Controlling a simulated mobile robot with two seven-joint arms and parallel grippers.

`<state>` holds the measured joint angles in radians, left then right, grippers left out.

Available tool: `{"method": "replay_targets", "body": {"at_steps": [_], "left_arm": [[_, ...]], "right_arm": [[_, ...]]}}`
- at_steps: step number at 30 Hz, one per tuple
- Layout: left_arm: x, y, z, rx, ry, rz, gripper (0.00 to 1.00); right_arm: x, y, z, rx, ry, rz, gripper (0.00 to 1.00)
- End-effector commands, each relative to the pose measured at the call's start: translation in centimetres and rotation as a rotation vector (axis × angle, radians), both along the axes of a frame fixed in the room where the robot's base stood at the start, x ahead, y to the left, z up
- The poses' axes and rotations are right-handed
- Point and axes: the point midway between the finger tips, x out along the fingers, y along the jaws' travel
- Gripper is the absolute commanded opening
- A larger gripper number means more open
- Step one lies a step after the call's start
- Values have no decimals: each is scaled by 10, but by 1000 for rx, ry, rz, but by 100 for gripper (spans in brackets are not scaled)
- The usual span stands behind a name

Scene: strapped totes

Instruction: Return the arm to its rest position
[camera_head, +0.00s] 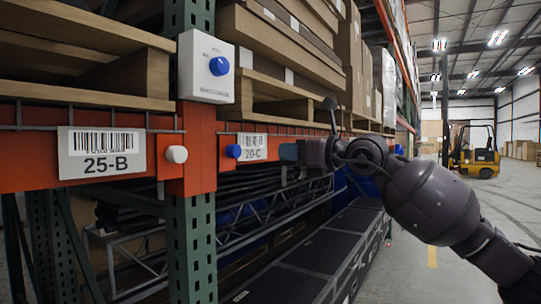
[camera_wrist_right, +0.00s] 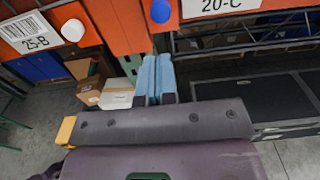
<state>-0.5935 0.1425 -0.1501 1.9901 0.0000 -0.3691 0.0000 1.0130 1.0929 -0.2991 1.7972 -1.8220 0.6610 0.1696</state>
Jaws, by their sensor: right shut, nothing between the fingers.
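My right arm (camera_head: 430,200) comes in from the right in the head view and reaches towards the orange rack beam. Its gripper (camera_head: 287,152) points left, just right of the 20-C label (camera_head: 252,147). In the right wrist view the two light blue fingers (camera_wrist_right: 155,72) are together with nothing between them. The fingertips appear below the orange beam in that view; I cannot tell how close they are to it. My left arm and gripper are not in view.
A white box with a blue dial (camera_head: 219,66) sits on the green rack post. A white knob (camera_head: 176,154) and a blue knob (camera_head: 233,151) stick out of the beam. Black cases (camera_head: 320,255) line the lower level. The aisle on the right is open, with a yellow forklift (camera_head: 472,155) far back.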

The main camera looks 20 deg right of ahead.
Motion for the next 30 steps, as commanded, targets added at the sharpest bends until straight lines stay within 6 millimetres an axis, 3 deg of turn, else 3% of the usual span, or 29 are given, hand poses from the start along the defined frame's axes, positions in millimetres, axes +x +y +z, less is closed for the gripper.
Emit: {"method": "replay_targets", "body": {"at_steps": [6, 14, 22, 26, 30], "left_arm": [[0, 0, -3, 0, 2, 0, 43], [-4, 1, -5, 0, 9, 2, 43], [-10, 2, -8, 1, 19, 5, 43], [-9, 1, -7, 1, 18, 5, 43], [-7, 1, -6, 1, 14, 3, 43]], "right_arm": [[-13, -11, -1, -1, 2, -1, 0], [-17, -9, 8, 24, -36, 18, 0], [-48, 20, 47, 408, -50, 272, 0], [-49, 26, 29, 679, 48, 373, 0], [-36, 20, -20, 1008, 215, 412, 0]]}}
